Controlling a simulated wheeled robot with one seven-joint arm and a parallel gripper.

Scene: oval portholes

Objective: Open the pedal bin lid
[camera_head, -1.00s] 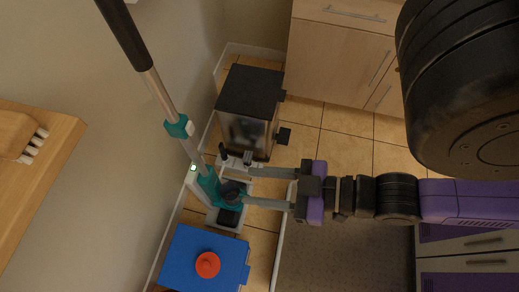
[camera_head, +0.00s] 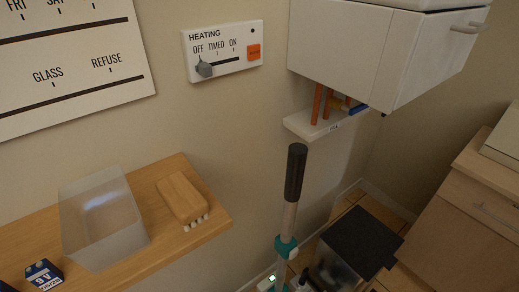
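The pedal bin, a dark box with a flat black lid (camera_head: 362,241) and a shiny grey body (camera_head: 334,271), stands on the tiled floor at the lower right of the head view. The lid lies flat on top and looks shut. The bin's lower part and any pedal are cut off by the bottom edge of the picture. My gripper is not in this view, so its opening and its distance from the bin do not show.
A teal and grey upright handle with a black grip (camera_head: 295,172) stands left of the bin. A wooden shelf (camera_head: 150,247) holds a clear box, a brush and a battery. A white wall cabinet (camera_head: 345,50) hangs above; wooden drawers (camera_head: 465,215) stand right.

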